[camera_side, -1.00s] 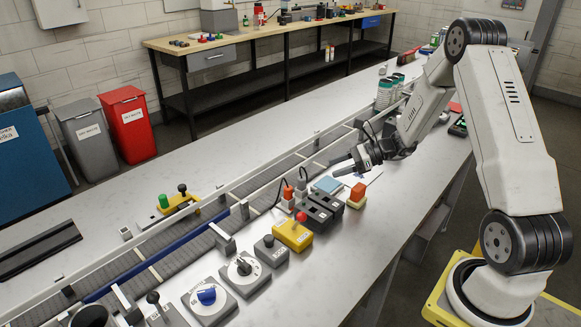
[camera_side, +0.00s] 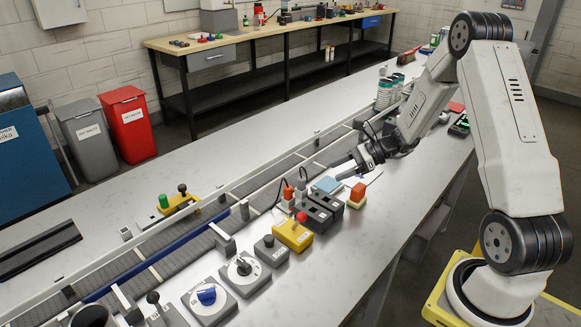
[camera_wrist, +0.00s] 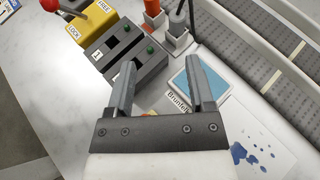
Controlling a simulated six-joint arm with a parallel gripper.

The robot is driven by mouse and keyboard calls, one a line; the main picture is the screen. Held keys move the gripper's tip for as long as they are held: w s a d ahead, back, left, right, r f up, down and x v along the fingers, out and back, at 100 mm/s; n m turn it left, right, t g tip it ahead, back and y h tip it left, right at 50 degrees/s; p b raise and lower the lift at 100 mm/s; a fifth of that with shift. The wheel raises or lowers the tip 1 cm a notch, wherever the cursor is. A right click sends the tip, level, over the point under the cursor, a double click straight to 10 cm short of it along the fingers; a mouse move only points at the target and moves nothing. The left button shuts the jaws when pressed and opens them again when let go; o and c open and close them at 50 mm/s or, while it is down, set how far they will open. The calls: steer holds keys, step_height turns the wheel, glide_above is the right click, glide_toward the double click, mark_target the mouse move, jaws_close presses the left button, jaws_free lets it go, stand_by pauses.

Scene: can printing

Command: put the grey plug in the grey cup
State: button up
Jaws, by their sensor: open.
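The grey plug (camera_side: 302,183) stands upright with a cable at its top. It also shows in the wrist view (camera_wrist: 178,20), near the top edge, with its upper part cut off. It appears to sit in a small light grey cup (camera_wrist: 178,42), whose lower front shows in the wrist view. My gripper (camera_wrist: 158,62) is open and empty, its two fingers apart and pointing towards the dark socket box and the cups. In the side view my gripper (camera_side: 352,161) is above the blue pad, right of the grey plug and apart from it.
An orange plug (camera_wrist: 152,8) stands beside the grey one. The conveyor (camera_wrist: 275,60) runs behind.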

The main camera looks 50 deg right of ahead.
steer(key=s+a+r+n+g+h, duration=0.1)
steer(key=s+a+n+g+h, duration=0.2)
steer(key=n, duration=1)
steer(key=s+a+r+n+g+h, duration=0.1)
steer(key=s+a+n+g+h, duration=0.1)
steer(key=s+a+n+h, duration=0.4)
steer(key=s+a+n, duration=0.3)
steer(key=a+n, duration=0.3)
steer(key=a, duration=0.1)
steer(key=shift+s+r+n+g+h, duration=0.2)
steer(key=shift+r+n+g+h, duration=0.1)
steer(key=shift+r+n+g, duration=0.1)
